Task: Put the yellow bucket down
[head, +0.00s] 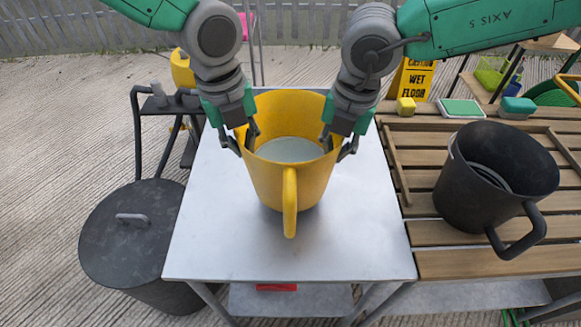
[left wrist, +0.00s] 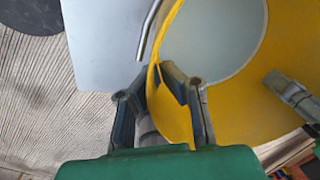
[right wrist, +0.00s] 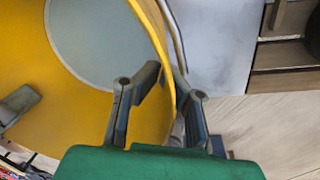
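The yellow bucket (head: 265,185) is upright over the metal table (head: 215,240), its handle facing me. I cannot tell whether its base touches the tabletop. Its inside shows a pale grey bottom or contents. My left gripper (head: 243,142) straddles the left rim, one finger inside and one outside. In the left wrist view its fingers (left wrist: 160,78) close in on the yellow wall. My right gripper (head: 339,146) straddles the right rim the same way. Its fingers (right wrist: 167,76) pinch the wall in the right wrist view.
A black lidded bin (head: 120,250) stands on the floor at left. A yellow wet-floor sign (head: 412,80) stands behind. The metal table's front is clear.

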